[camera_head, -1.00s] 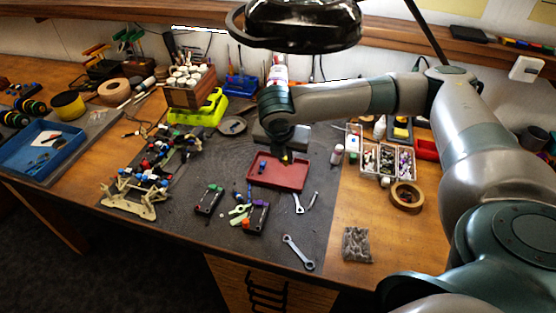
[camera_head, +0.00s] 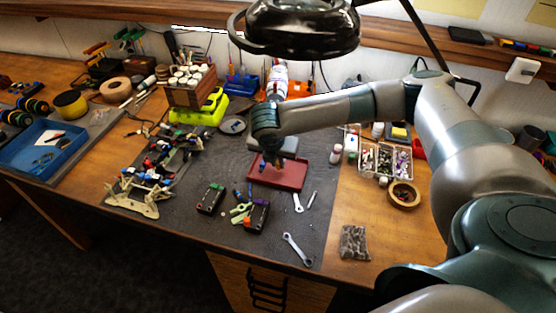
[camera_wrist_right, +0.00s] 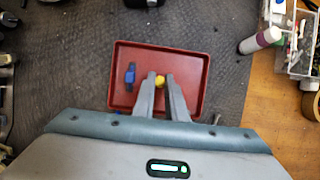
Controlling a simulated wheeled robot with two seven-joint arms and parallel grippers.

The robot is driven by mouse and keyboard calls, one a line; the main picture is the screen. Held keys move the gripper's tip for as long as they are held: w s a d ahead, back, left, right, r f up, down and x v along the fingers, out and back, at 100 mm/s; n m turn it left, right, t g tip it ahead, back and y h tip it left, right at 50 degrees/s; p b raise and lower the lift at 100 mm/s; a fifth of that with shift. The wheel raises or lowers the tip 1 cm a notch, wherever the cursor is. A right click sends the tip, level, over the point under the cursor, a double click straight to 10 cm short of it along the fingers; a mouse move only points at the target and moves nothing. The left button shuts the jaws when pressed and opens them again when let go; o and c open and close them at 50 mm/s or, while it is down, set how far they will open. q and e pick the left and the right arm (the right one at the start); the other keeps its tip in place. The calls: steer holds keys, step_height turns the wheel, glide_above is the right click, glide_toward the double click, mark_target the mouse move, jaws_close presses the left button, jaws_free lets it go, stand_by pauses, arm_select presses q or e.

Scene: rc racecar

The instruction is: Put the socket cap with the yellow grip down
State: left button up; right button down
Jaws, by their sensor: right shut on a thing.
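The socket cap with the yellow grip (camera_wrist_right: 159,81) shows as a small yellow tip between the fingers in the right wrist view. My right gripper (camera_wrist_right: 161,88) is shut on it, above the red tray (camera_wrist_right: 195,62). In the head view my right gripper (camera_head: 272,160) is over the upper part of the red tray (camera_head: 290,181), and the cap is too small to make out there. The gap between the cap and the tray floor cannot be judged. My left gripper is not in view.
A blue-gripped piece (camera_wrist_right: 129,75) lies in the left part of the tray. A grey box (camera_head: 285,146) stands behind the tray. The mat's front right is mostly clear.

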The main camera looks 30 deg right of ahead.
steer(key=shift+f, duration=0.45)
steer(key=shift+f, duration=0.15)
steer(key=c, duration=1.8)
jaws_free()
steer(key=b+v, duration=0.2)
steer(key=v, duration=1)
steer(key=shift+b, duration=0.35)
